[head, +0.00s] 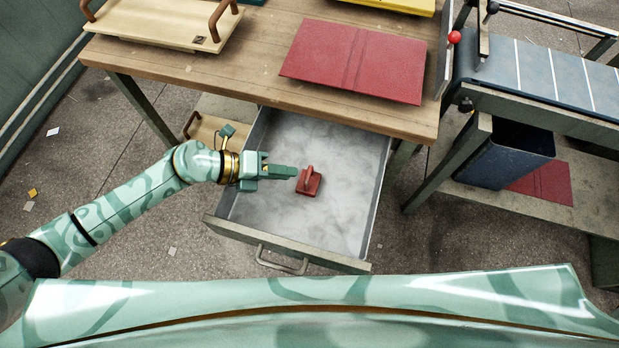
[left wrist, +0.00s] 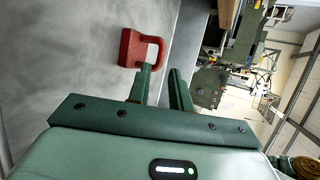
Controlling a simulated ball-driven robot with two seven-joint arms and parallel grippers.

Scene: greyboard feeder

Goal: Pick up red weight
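The red weight (head: 309,186) is a small block with a loop handle, lying on the grey bottom of the open drawer (head: 277,140). In the left wrist view the weight (left wrist: 130,48) is just beyond the fingertips, up and to the left. My left gripper (head: 293,171) reaches over the drawer from the left, its tip close beside the weight's handle. In the left wrist view the fingers (left wrist: 160,71) are apart with nothing between them. One fingertip overlaps the handle's lower edge; I cannot tell whether they touch. My right gripper is not in view.
The drawer's front with its metal handle (head: 282,262) is on the near side. The wooden tabletop (head: 255,65) overhangs its back and carries a red folder (head: 354,60) and a wooden tray (head: 165,22). A dark blue bin (head: 503,155) stands right. The rest of the drawer is empty.

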